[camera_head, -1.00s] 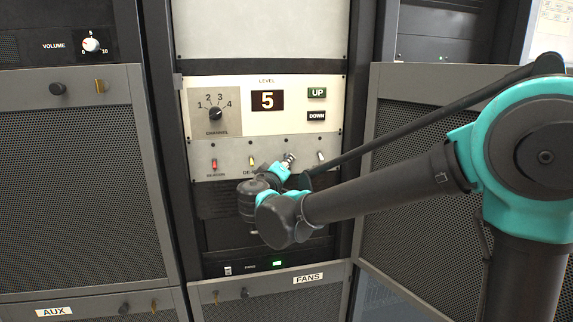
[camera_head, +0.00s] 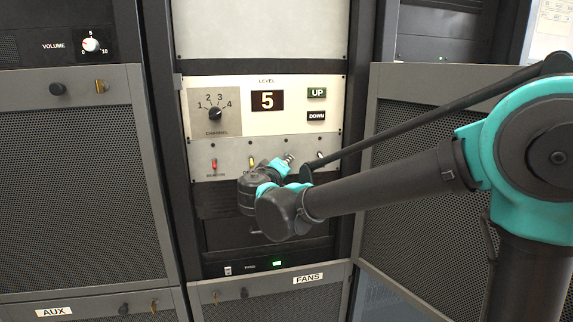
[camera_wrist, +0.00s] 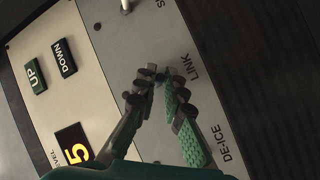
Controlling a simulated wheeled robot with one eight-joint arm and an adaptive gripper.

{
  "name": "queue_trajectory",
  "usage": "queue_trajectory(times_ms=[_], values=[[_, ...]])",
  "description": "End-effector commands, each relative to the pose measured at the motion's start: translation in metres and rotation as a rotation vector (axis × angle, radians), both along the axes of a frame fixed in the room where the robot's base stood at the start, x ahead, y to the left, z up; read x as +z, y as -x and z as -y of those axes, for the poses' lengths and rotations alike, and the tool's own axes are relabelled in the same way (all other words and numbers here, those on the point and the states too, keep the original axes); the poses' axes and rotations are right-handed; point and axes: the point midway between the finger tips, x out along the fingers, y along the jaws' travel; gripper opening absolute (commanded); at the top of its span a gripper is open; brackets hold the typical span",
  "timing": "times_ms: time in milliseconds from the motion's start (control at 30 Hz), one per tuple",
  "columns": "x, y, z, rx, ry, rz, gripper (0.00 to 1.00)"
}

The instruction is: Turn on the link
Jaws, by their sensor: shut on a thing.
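The link switch, at the LINK label (camera_wrist: 194,67) on the grey switch strip (camera_head: 196,148), is mostly hidden by my fingers. Only a small dark bluish bit of the switch (camera_wrist: 160,79) shows between the fingertips in the wrist view. My gripper (camera_wrist: 161,84) is shut on it, with one green-padded finger on each side. In the head view my gripper (camera_head: 288,160) reaches the strip between the yellow de-ice switch and the white switch at the right, and my wrist covers what lies below.
The red beacon switch (camera_head: 214,163) and yellow de-ice switch (camera_head: 251,161) are left of my gripper. A white switch (camera_head: 321,156) is close on the right. Above are the channel knob (camera_head: 215,114), a level display (camera_head: 268,100) reading 5, and UP (camera_head: 317,92) and DOWN (camera_head: 317,116) buttons.

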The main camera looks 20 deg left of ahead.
Motion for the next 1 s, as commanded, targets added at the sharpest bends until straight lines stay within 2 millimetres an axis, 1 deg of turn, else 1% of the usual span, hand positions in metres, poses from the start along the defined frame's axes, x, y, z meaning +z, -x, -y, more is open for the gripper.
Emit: queue_trajectory(times_ms=[700,1000], values=[[0.022,-0.001,-0.001,0.001,0.283,-0.465,0.00],[0.026,-0.003,-0.002,0.001,0.357,-0.584,0.00]])
